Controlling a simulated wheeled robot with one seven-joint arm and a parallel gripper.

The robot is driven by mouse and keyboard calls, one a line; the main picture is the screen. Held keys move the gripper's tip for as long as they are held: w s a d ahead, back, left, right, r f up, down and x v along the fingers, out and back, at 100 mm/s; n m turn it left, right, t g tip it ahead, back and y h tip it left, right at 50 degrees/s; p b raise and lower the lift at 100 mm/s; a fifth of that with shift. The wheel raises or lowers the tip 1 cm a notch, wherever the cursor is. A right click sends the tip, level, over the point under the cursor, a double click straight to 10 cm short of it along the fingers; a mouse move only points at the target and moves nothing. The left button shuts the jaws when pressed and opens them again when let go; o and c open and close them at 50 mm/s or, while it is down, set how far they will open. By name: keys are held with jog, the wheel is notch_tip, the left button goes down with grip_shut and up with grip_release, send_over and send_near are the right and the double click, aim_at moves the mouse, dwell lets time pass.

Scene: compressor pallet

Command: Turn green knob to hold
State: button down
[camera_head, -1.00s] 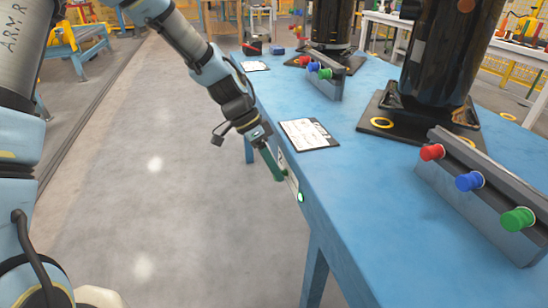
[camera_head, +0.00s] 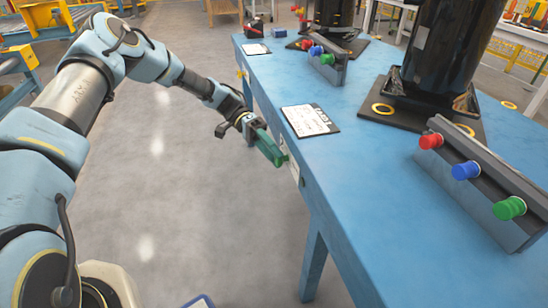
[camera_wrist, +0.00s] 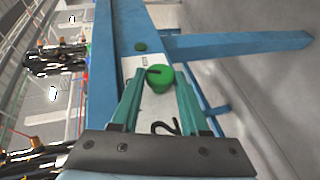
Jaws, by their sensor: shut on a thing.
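The green knob (camera_wrist: 161,79) sits on a pale label plate on the side of the blue table, with a dark slot or pointer line across its face. My gripper (camera_wrist: 160,84) has its two green fingers on either side of the knob and is shut on it. In the head view, my gripper (camera_head: 276,158) meets the table's side and hides the knob. The label plate (camera_head: 293,173) shows partly in the head view. I cannot read the knob's setting.
The blue table (camera_head: 372,190) carries a clipboard (camera_head: 310,120), a black compressor (camera_head: 437,60) and a grey bar with red, blue and green knobs (camera_head: 480,185). A similar bar (camera_head: 327,68) stands farther back. The floor left of the table is clear.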

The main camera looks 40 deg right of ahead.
jog(key=g+b, duration=0.1)
jog(key=n+g+b, duration=0.1)
jog(key=g, duration=0.1)
jog(key=shift+f, duration=0.35)
jog(key=shift+b, duration=0.4)
jog(key=shift+c, duration=2.2)
grip_release()
jog(key=shift+w, duration=0.15)
